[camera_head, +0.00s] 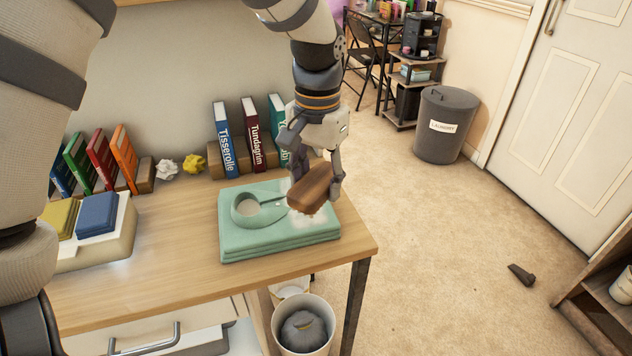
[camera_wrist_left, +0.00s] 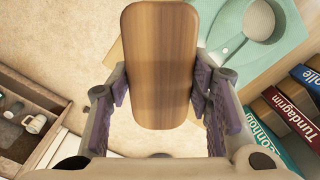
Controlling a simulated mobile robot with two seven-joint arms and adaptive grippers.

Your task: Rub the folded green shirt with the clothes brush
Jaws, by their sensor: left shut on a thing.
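The folded green shirt (camera_head: 265,240) lies flat on the wooden desk, its collar facing up, with whitish patches near its right side. My left gripper (camera_head: 312,185) is shut on the brown wooden clothes brush (camera_head: 314,190) and holds it over the right part of the shirt. In the left wrist view the brush's wooden back (camera_wrist_left: 160,65) sits between the two finger pads, and part of the shirt (camera_wrist_left: 232,25) shows beyond it. The bristles are hidden, so I cannot tell whether the brush touches the shirt. My right gripper is not in view.
Books (camera_head: 226,140) stand behind the shirt, close to my left gripper. Two crumpled papers (camera_head: 194,164) lie further left. A pale box with folded yellow and blue cloths (camera_head: 98,214) is at left. The desk's right edge is near the shirt; a bin (camera_head: 303,325) stands below.

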